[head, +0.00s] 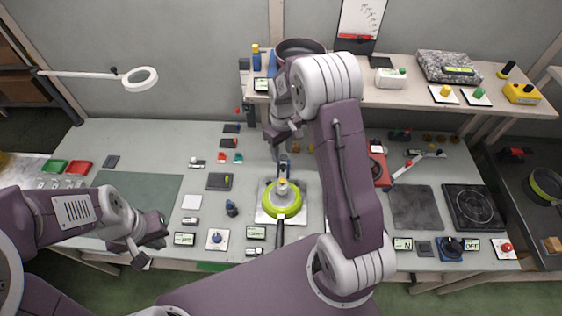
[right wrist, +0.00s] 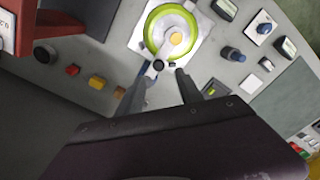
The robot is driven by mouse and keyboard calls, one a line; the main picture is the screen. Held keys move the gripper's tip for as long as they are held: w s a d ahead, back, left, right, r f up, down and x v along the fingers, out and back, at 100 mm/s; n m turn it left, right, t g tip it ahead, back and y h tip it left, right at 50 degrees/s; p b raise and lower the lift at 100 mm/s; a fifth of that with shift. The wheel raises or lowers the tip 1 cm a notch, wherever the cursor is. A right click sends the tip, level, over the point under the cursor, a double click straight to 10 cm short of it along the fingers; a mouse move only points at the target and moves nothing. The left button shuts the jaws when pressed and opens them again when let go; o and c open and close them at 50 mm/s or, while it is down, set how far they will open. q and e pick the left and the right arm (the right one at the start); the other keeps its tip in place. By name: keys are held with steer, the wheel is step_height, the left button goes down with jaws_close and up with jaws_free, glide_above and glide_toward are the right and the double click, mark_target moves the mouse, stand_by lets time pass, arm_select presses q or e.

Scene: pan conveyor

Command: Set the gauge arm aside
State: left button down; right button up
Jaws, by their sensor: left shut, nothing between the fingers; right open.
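A lime-green pan (head: 284,198) sits on a white plate (head: 262,215) in the middle of the bench, its dark handle towards me. A pale part with a yellow top (head: 282,188) stands at the pan's middle. What looks like the gauge arm is a small blue and dark piece (head: 284,167) just behind the pan; its dark knob (right wrist: 158,65) shows in the right wrist view. My right gripper (right wrist: 164,70) is open, pointing down around or just above this piece; I cannot tell if it touches. My left gripper (head: 145,254) is shut and empty at the bench's front left.
A raised shelf (head: 400,99) runs along the back right with a dark pot (head: 300,48) and a stone block (head: 448,67). A red device (head: 379,166) stands right of my right arm. A dark green mat (head: 140,198) lies clear at left.

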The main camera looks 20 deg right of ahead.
mark_target(283, 165)
steer(key=f, duration=0.2)
steer(key=f+p, duration=0.1)
steer(key=f, duration=0.3)
steer(key=shift+d+f, duration=0.2)
steer(key=shift+d, duration=0.05)
steer(key=shift+a+f, duration=0.1)
steer(key=shift+f, duration=0.3)
jaws_close()
stand_by(0.7)
